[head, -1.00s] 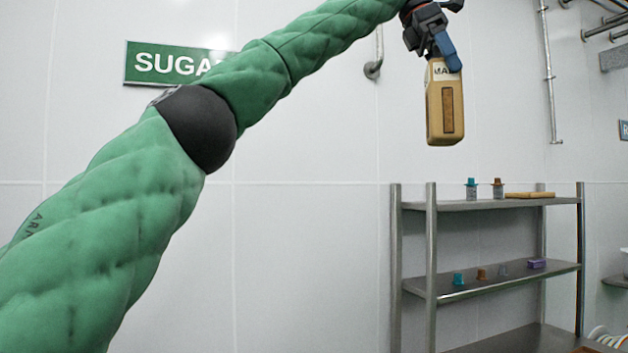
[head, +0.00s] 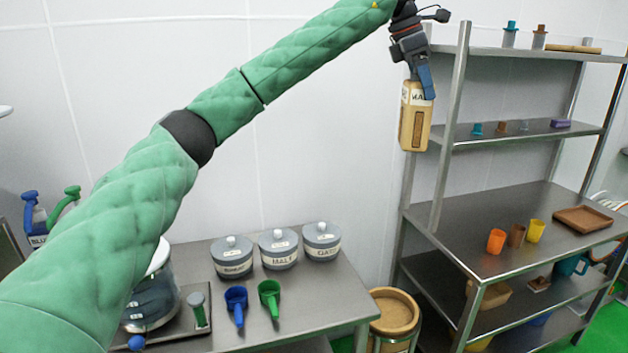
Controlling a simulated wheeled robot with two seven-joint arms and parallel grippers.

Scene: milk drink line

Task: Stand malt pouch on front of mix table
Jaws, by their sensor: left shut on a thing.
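The malt pouch (head: 415,122) is a tan, upright pack with a white label, partly covered by the fingers, and a brown window. My left gripper (head: 426,84) is shut on its top and holds it up in the air, in front of the wall and the shelf rack's left post. A steel table (head: 335,293) stands below and to the left; I cannot tell from a sign whether it is the mix table. My right gripper is out of view.
Several grey lidded jars, one labelled MALT (head: 278,249), stand on the steel table with a blue scoop (head: 236,303) and a green scoop (head: 269,297). A round tan-topped bin (head: 394,312) stands beside it. The steel rack (head: 490,222) at right holds cups and a brown tray (head: 583,220).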

